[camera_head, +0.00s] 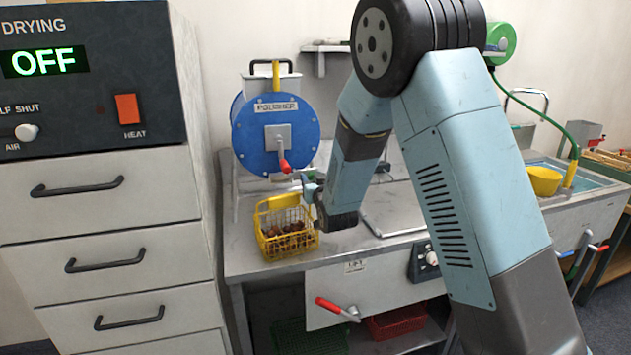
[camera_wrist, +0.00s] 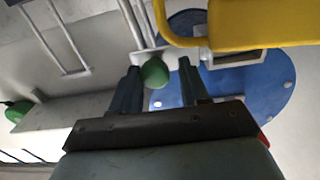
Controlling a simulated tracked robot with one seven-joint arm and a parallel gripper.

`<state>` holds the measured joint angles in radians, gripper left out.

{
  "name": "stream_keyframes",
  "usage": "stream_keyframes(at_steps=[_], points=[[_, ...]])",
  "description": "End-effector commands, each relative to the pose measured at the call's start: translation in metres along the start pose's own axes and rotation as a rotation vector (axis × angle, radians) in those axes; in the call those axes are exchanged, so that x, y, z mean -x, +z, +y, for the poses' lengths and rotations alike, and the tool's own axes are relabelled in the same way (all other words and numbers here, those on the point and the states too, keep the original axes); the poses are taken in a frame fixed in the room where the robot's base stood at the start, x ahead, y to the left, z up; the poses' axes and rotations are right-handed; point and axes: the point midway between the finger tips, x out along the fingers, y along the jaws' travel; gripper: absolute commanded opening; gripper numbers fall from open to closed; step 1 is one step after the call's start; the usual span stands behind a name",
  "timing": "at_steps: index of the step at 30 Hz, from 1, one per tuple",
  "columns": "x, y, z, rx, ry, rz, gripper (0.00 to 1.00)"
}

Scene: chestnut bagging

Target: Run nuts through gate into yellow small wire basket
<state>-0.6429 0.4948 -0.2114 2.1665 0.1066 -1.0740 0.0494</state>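The yellow wire basket (camera_head: 265,245) stands on the steel counter below the polisher and holds a pile of brown nuts (camera_head: 290,238). The blue round polisher (camera_head: 247,128) has a grey plate with a red-tipped handle (camera_head: 284,165) on its front. My gripper (camera_head: 306,187) is just right of and below that handle and above the basket's right side. In the wrist view my gripper's fingers (camera_wrist: 157,75) are apart, with a green rounded knob (camera_wrist: 154,73) between or beyond them. The blue polisher disc (camera_wrist: 240,85) is behind; a yellow part (camera_wrist: 250,25), which looks like the basket, is close at the top.
The steel counter (camera_head: 240,258) carries a red-handled lever (camera_head: 338,309) on its front. A white drying cabinet (camera_head: 110,200) reading OFF stands at left. A sink with a yellow bowl (camera_head: 544,180) is at right. Green and red crates (camera_head: 397,321) lie below the counter.

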Motion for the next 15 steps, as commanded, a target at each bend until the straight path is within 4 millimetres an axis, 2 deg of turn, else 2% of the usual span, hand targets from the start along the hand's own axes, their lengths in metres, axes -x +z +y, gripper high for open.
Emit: stream_keyframes(at_steps=[1,5,15], points=[[0.0,0.0005,-0.0016,0.0,-0.003,-0.001,0.44],[-0.0001,0.0003,0.0002,0.0,-0.001,-0.001,0.57],[0.0041,-0.0003,0.0025,0.0,0.003,0.0,0.57]])
